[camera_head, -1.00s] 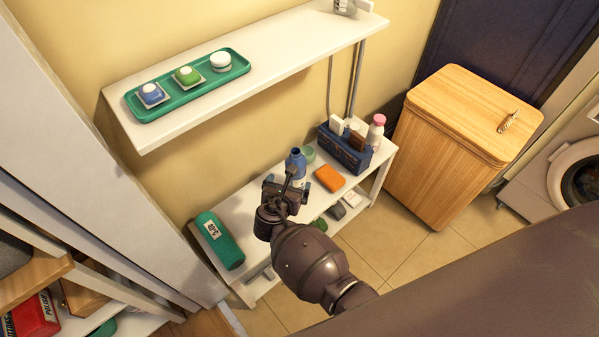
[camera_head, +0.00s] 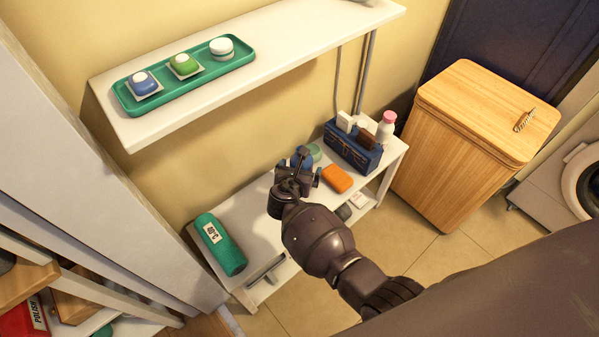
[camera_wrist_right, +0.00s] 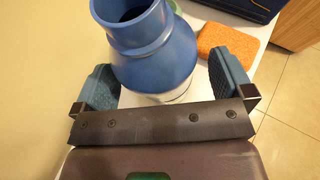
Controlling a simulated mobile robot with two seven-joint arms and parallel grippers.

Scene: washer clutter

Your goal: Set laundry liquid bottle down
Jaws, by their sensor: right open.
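A blue bottle (camera_head: 301,155), which I take for the laundry liquid bottle, stands on the low white shelf (camera_head: 247,208) near the wall. My right gripper (camera_head: 298,172) hides most of it in the head view. In the right wrist view the bottle (camera_wrist_right: 156,55) has a wide dark mouth and a pale lower band. There it stands between the two spread blue finger pads of my right gripper (camera_wrist_right: 163,82), with a gap showing on the right side. The right gripper is open. My left gripper is not in view.
An orange block (camera_head: 337,179) lies right of the bottle, with a pale green round item (camera_head: 314,152) behind. A blue caddy (camera_head: 352,148) and a pink-capped bottle (camera_head: 386,129) stand farther right. A green container (camera_head: 220,244) lies left. The upper shelf (camera_head: 290,42) overhangs the wall side.

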